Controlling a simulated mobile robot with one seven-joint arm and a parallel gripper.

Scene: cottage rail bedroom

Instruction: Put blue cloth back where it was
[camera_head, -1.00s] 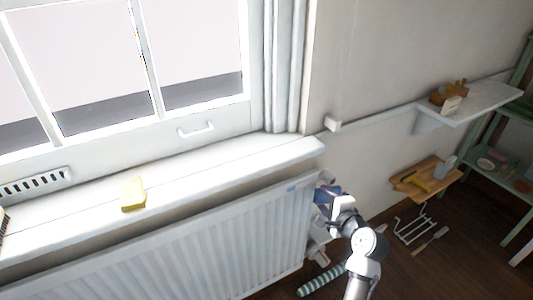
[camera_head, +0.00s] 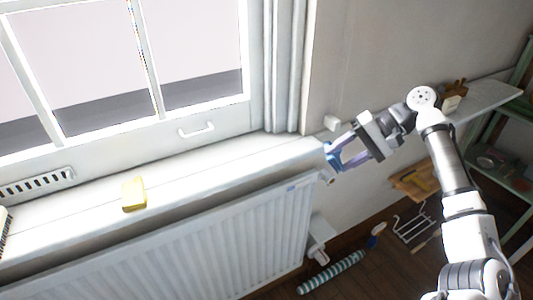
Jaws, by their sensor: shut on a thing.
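My gripper (camera_head: 338,156) is raised beside the right end of the white windowsill, above the right end of the radiator. It is shut on the blue cloth (camera_head: 331,153), which shows as a small blue-violet patch at the fingertips. Much of the cloth's shape is hard to make out. The cloth appears close to the sill's corner; I cannot tell whether it touches.
A yellow sponge-like block (camera_head: 134,194) lies on the windowsill (camera_head: 230,168). The radiator (camera_head: 220,245) is below. A striped roll (camera_head: 332,273) and a small blue item (camera_head: 377,234) lie on the floor. A wall shelf (camera_head: 490,100) is behind my arm. The sill's right part is clear.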

